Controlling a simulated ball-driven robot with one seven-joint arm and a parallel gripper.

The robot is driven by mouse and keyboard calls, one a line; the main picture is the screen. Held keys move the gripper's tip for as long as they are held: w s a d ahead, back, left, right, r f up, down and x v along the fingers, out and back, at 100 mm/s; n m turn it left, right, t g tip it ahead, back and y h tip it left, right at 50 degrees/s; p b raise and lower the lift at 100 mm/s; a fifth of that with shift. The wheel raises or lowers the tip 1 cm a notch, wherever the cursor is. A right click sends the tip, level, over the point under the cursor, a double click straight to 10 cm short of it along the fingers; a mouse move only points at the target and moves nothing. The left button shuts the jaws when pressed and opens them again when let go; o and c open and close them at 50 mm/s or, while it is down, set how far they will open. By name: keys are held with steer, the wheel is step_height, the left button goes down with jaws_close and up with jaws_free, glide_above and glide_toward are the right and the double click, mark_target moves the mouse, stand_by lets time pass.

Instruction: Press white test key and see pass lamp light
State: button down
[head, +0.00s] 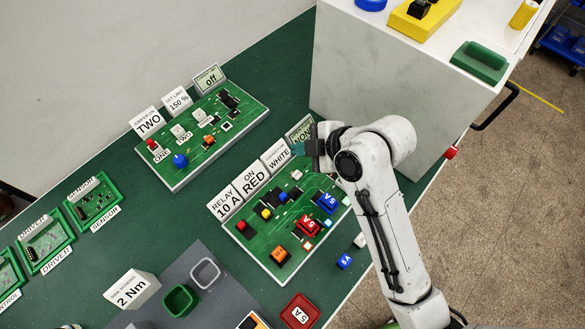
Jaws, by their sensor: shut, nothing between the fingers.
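The near green board (262,262) carries several coloured blocks and keys. A small white block (297,174) on its far right part may be the white test key; its label is too small to read. A card reading WHITE (276,154) stands behind the board. A greenish display (300,130) behind the board reads NONE and is partly hidden by my gripper. No lamp on this board can be picked out for certain as the pass lamp. My gripper (300,150) is shut and empty, in front of the display and apart from the white block in the picture.
A second green board (205,140) with a blue knob and a display reading off lies farther back. A white cabinet (400,90) stands close behind my arm. Loose blue (344,261) and white blocks lie right of the near board. Trays and a red block occupy the front.

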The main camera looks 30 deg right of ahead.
steer(key=shift+f, duration=0.2)
steer(key=b, duration=0.7)
glide_above(300, 176)
step_height(300, 176, down, 6)
steer(key=shift+f, duration=0.2)
steer(key=shift+f+b, duration=0.45)
steer(key=shift+f, duration=0.6)
stand_by(0.7)
steer(key=shift+f, duration=0.4)
steer(key=shift+f+b, duration=0.35)
steer(key=shift+f, duration=0.15)
stand_by(0.6)
steer(key=shift+r, duration=0.1)
steer(key=shift+r+p, duration=0.85)
steer(key=shift+p, duration=0.05)
